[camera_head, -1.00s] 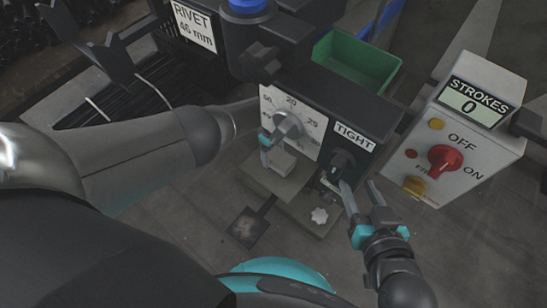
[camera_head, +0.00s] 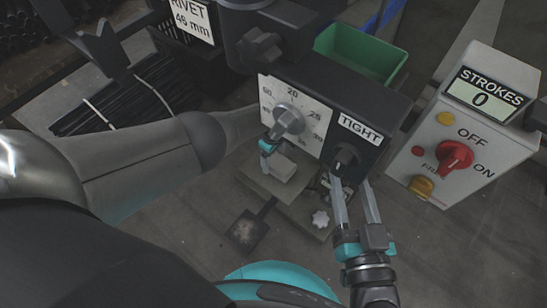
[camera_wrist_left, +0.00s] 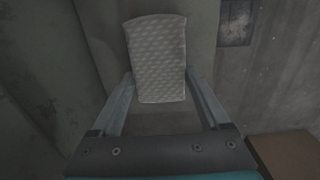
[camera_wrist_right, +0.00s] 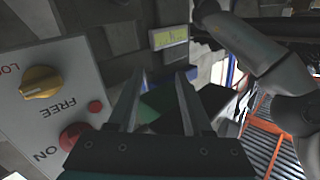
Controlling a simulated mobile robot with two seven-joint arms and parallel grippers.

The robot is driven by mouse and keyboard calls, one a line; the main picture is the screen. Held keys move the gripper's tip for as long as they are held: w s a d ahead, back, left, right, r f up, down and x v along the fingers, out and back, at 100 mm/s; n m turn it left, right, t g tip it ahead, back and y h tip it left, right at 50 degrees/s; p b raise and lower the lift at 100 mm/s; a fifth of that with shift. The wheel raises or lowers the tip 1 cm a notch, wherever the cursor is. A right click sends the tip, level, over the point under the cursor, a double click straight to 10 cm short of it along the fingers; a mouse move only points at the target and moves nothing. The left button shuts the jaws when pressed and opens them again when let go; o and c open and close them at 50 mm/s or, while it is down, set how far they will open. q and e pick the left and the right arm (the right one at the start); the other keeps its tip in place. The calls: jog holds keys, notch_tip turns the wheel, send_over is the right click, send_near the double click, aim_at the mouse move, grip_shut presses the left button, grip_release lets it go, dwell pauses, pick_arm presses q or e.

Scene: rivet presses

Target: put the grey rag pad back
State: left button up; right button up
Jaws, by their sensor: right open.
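The grey rag pad (camera_wrist_left: 157,60) is a dimpled block. In the left wrist view it sits between the tips of my left gripper (camera_wrist_left: 160,82), which meet its two side edges; the gripper looks shut on it. In the head view the pad (camera_head: 284,168) shows pale below the dial of the press, with my left gripper (camera_head: 268,149) at its upper left, partly hidden by the arm. My right gripper (camera_head: 354,184) is open and empty, its fingertips close below the dark knob (camera_head: 345,157) under the TIGHT sign. Contact with the knob cannot be told.
The press face carries a numbered dial (camera_head: 289,118). A control box (camera_head: 463,130) with a red switch and a STROKES 0 display stands at the right. A green bin (camera_head: 358,54) lies behind.

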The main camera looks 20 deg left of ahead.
pick_arm(q)
jog(key=shift+o, duration=1.4)
jog(key=shift+r, duration=0.2)
